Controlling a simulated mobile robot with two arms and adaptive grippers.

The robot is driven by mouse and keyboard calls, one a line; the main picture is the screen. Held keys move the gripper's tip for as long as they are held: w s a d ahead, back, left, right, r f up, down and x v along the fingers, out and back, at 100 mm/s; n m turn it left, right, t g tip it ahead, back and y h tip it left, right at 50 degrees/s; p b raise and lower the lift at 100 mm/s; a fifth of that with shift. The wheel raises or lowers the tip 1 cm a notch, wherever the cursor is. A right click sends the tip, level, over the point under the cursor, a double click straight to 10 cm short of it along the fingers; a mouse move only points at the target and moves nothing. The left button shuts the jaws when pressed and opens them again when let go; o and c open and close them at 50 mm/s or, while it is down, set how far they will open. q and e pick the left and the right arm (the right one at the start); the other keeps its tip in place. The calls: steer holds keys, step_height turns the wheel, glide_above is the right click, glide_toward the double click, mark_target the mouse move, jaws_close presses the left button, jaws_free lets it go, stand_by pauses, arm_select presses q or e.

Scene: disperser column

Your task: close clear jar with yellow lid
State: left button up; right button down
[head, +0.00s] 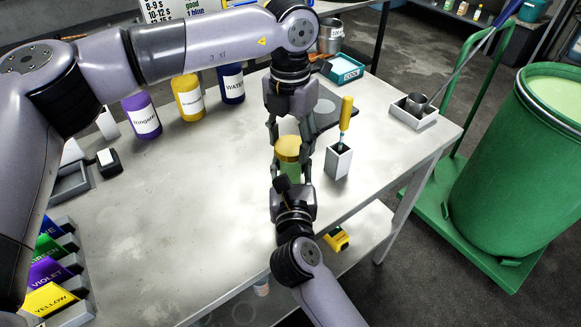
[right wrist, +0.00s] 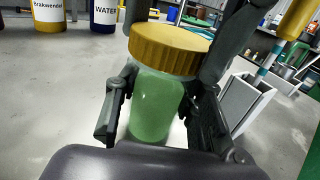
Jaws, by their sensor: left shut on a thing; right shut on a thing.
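The clear jar (right wrist: 155,107) holds green contents and stands upright in the right wrist view; a little of it shows in the head view (head: 290,171). The yellow lid (right wrist: 169,48) is on top of the jar, looking level; whether it is screwed tight I cannot tell. My left gripper (head: 289,147) comes down from above, shut on the lid with a finger on each side. My right gripper (head: 292,177) comes from the near side, shut on the jar, its fingers (right wrist: 160,110) on either side of the body. The jar's base is partly hidden.
A grey holder (head: 338,162) with a yellow-handled tool (head: 345,115) stands just right of the jar. Violet (head: 141,115), yellow (head: 188,97) and blue (head: 231,84) bottles stand at the back left. A green drum (head: 520,170) is beyond the table's right edge. The table's left middle is clear.

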arm_select(q)
steer(key=o, duration=1.3)
steer(key=shift+o, duration=0.2)
steer(key=shift+r, duration=0.1)
step_height(320, 180, up, 12)
arm_select(e)
steer(key=c, duration=1)
jaws_free()
steer(key=shift+s, duration=0.1)
steer(key=s, duration=1.1)
steer(key=shift+s+d, duration=0.25)
steer(key=shift+s, duration=0.15)
